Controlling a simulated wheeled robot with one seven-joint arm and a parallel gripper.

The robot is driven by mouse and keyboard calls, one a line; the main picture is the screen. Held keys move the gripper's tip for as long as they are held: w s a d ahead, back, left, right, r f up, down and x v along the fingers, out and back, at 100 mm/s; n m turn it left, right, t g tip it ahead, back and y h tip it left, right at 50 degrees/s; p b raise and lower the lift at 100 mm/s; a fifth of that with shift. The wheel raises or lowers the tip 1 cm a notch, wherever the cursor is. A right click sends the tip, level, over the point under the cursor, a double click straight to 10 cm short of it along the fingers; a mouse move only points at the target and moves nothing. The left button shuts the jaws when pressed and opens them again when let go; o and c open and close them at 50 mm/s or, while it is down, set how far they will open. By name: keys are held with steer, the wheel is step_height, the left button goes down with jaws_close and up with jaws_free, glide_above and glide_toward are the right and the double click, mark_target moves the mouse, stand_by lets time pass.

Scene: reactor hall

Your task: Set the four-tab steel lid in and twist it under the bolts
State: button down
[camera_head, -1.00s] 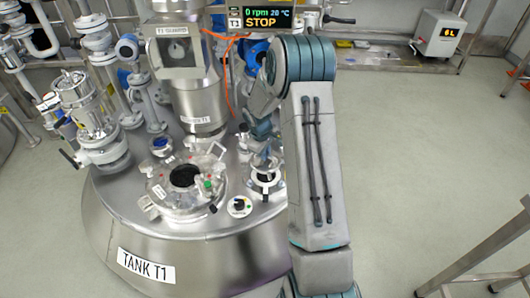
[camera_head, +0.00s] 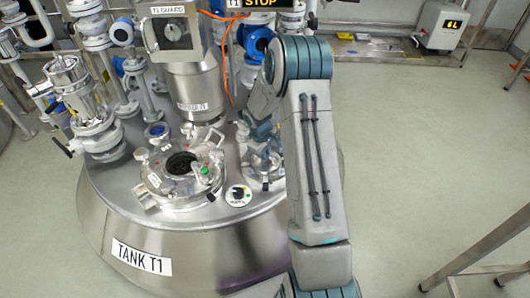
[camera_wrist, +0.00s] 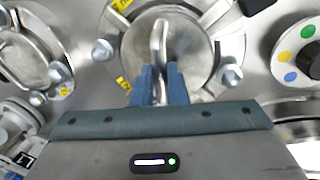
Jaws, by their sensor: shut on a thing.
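The round steel lid (camera_wrist: 185,58) fills the middle of the wrist view, with an upright bar handle (camera_wrist: 160,35) on top. My gripper (camera_wrist: 160,72) is shut on this handle, with its blue fingers on both sides. Bolts stand around the lid: one at its left (camera_wrist: 103,50) and one at its lower right (camera_wrist: 230,76). I cannot tell whether the lid's tabs sit under the bolts. In the head view the lid area (camera_head: 263,167) is small and partly behind my arm.
An open port (camera_head: 180,164) with clamps is left of my arm on the tank top (camera_head: 120,200). A dial with coloured dots (camera_wrist: 298,50) is right of the lid. Another bolted round cover (camera_wrist: 22,55) is at left. Pipes and valves crowd the back left.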

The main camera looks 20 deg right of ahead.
steer(key=shift+r, duration=0.1)
steer(key=shift+n+p, duration=0.5)
steer(key=shift+s+n+t+y+p, duration=0.1)
steer(key=shift+n+t+y+p, duration=0.2)
steer(key=shift+n+p, duration=1.15)
steer(key=c, duration=1.4)
jaws_free()
steer(key=shift+n+b, duration=0.25)
steer(key=shift+b, duration=0.15)
steer(key=shift+o, duration=0.2)
step_height(320, 180, up, 6)
steer(key=p, duration=0.5)
